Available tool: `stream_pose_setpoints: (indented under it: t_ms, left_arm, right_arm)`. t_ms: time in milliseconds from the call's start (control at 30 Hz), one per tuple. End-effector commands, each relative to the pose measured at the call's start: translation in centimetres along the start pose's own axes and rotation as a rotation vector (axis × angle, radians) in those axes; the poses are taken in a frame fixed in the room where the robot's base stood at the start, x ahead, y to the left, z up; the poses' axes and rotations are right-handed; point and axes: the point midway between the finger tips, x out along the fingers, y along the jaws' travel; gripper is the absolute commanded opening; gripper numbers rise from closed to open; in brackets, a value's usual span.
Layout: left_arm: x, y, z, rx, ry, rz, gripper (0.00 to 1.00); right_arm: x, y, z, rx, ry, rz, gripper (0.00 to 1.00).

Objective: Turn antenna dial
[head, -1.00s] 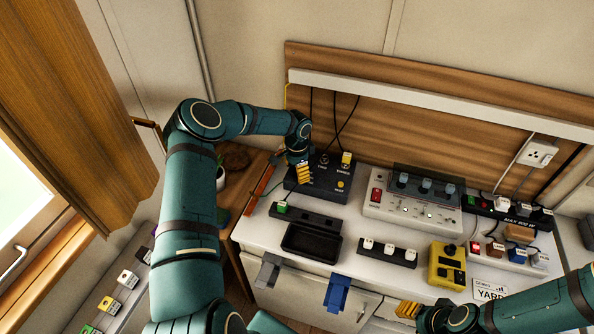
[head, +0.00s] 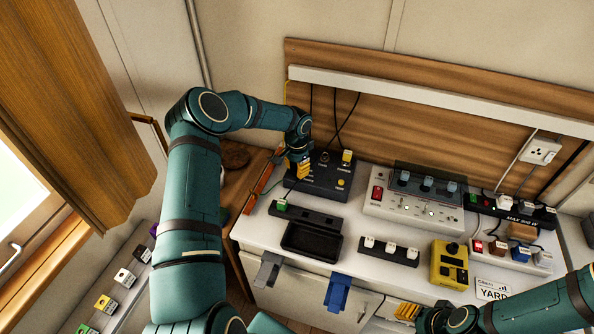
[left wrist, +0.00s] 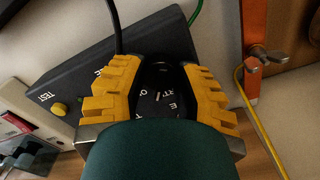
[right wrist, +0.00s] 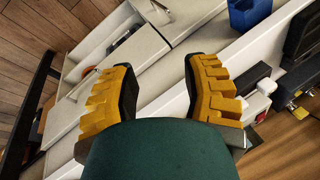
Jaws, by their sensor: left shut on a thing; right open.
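A dark box (head: 332,187) with a yellow button stands at the left end of the white counter; it also shows in the left wrist view (left wrist: 60,98). My left gripper (head: 299,168) is at the box's left part, pointing down. In the left wrist view my left gripper (left wrist: 158,85) has its yellow fingers shut on the dark antenna dial (left wrist: 160,74), one finger on each side. White lettering shows between the fingers, partly hidden by the gripper. My right gripper (head: 407,311) is open and empty near the counter's front edge; it also shows in the right wrist view (right wrist: 163,88).
A grey switch panel (head: 405,212) stands right of the dark box. A black tray (head: 312,240), a yellow handset-like box (head: 448,265) and a power strip (head: 512,210) are on the counter. An orange bar (left wrist: 253,45) is close to the left gripper. Cables rise behind the box.

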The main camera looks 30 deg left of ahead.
Motion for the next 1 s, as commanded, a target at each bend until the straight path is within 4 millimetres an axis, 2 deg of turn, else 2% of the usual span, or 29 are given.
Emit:
stream_pose_setpoints:
  t_ms: [200, 600, 1000]
  left_arm:
    - [0.3, 0.0, 0.0, -0.184, 0.000, -0.003, 0.00]
    - [0.2, 0.0, 0.0, -0.476, -0.001, -0.001, 0.00]
    - [0.2, 0.1, 0.1, -0.592, -0.004, 0.001, 0.00]
  right_arm:
    - [1.5, 0.6, 0.7, -0.004, -0.013, -0.001, 0.47]
    - [2.9, 1.1, 1.5, -0.009, -0.030, -0.003, 0.47]
    - [3.4, 1.3, 1.7, -0.010, -0.035, -0.004, 0.47]
